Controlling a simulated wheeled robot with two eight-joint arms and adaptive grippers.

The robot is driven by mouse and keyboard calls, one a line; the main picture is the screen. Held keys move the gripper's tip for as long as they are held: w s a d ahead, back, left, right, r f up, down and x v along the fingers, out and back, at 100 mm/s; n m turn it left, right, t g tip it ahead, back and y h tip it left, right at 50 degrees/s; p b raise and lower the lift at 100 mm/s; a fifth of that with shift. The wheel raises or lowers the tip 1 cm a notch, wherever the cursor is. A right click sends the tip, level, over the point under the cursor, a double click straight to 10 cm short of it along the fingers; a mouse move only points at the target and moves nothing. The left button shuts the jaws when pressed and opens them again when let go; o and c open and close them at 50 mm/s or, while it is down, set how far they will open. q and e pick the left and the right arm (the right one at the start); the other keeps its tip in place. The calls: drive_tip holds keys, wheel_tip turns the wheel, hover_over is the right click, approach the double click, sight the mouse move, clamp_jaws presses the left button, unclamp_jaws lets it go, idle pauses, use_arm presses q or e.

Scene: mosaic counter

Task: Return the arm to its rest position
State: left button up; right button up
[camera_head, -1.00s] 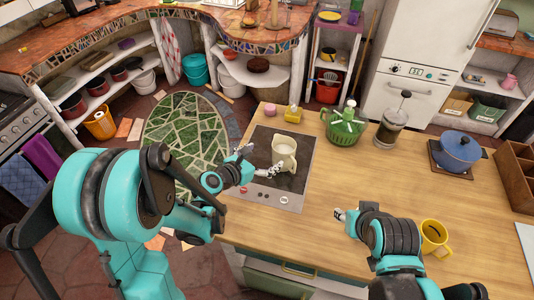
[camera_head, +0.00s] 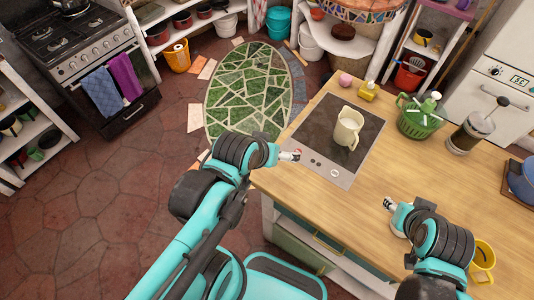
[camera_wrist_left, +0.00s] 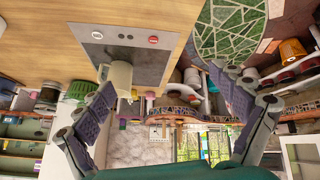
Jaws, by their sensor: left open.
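My left gripper (camera_head: 290,155) is at the near left edge of the wooden counter, beside the dark cooktop. In the left wrist view its two fingers (camera_wrist_left: 165,97) are spread wide with nothing held between them. A cream jug (camera_head: 348,127) stands upright on the cooktop, apart from the left gripper; it also shows in the left wrist view (camera_wrist_left: 119,77), beyond one finger. My right gripper (camera_head: 389,203) is over the counter's near side, too small to tell whether it is open or shut.
The cooktop (camera_head: 318,160) lies in the counter (camera_head: 420,170). A green basket (camera_head: 420,116), a French press (camera_head: 474,128), a yellow mug (camera_head: 483,256) and a blue pot (camera_head: 522,180) stand on the counter. The tiled floor to the left is clear.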

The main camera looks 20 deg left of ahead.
use_arm(q)
drive_tip(key=shift+s+a+m+y, duration=0.3)
drive_tip(key=shift+s+a+m, duration=0.3)
drive_tip(key=shift+s+m, duration=0.25)
wheel_tip(320, 180, down, 6)
drive_tip(key=b, duration=0.6)
drive_tip(key=shift+f, duration=0.15)
idle(0.9)
